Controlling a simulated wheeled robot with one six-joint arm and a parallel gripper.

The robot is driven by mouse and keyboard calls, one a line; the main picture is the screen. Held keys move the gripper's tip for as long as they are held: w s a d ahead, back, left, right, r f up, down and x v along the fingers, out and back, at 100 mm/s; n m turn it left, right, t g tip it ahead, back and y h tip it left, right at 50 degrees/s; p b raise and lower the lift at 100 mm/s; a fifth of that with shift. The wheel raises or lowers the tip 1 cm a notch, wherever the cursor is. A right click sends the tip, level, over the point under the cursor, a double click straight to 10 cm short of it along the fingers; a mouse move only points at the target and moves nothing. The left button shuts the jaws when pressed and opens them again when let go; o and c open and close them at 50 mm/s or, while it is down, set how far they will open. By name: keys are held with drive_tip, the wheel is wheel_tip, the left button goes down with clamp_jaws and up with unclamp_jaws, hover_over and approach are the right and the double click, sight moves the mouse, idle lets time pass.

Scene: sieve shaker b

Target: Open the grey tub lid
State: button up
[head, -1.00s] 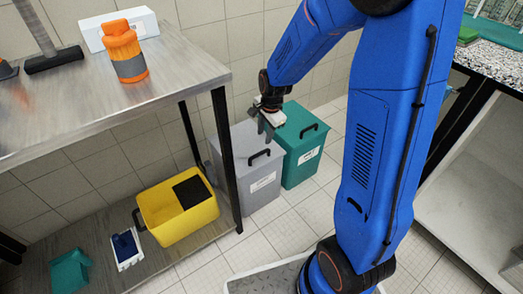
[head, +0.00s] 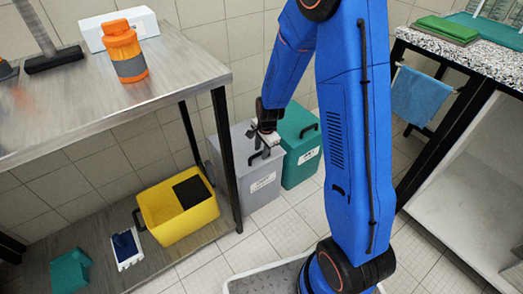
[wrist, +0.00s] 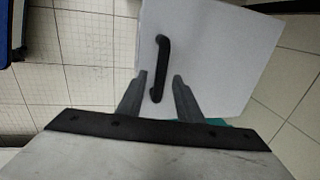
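The grey tub (head: 266,182) stands on the tiled floor between the metal table and the green tub. Its lid (wrist: 205,40) looks closed and has a black bar handle (wrist: 160,65) on top. My gripper (wrist: 160,77) is open over the lid, with one finger on each side of the handle's near end in the wrist view. In the head view my gripper (head: 262,150) is at the lid, close to the handle. I cannot tell whether the fingers touch the handle or how high they are above the lid.
The green tub (head: 300,160) stands close on the right of the grey tub. The metal table's leg (head: 227,160) is close on the left. A yellow bin (head: 178,222) sits on the table's lower shelf. Floor in front is free.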

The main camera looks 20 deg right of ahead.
clamp_jaws()
